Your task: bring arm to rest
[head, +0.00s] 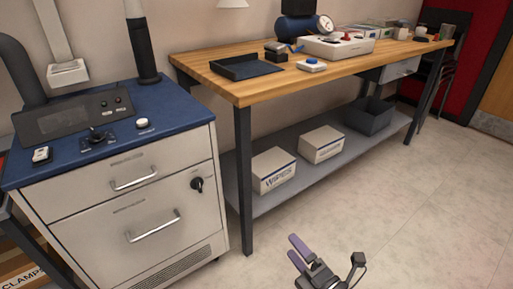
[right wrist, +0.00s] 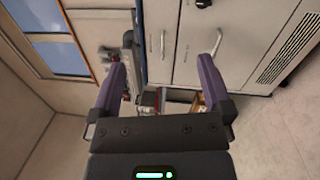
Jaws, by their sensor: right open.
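My right gripper (head: 298,252) shows at the bottom of the head view, above the pale floor and in front of the workbench. Its two purple fingers are apart with nothing between them. In the right wrist view the same gripper (right wrist: 165,75) has its fingers spread wide, with the white cabinet (right wrist: 185,40) beyond them. The gripper touches nothing that I can see. My left gripper is not in either view.
The white drawer cabinet (head: 130,190) with a blue top stands at the left. A wooden workbench (head: 240,88) runs along the wall, with a grey lower shelf (head: 240,190) holding boxes (head: 273,170). The floor (head: 400,220) at the right is clear.

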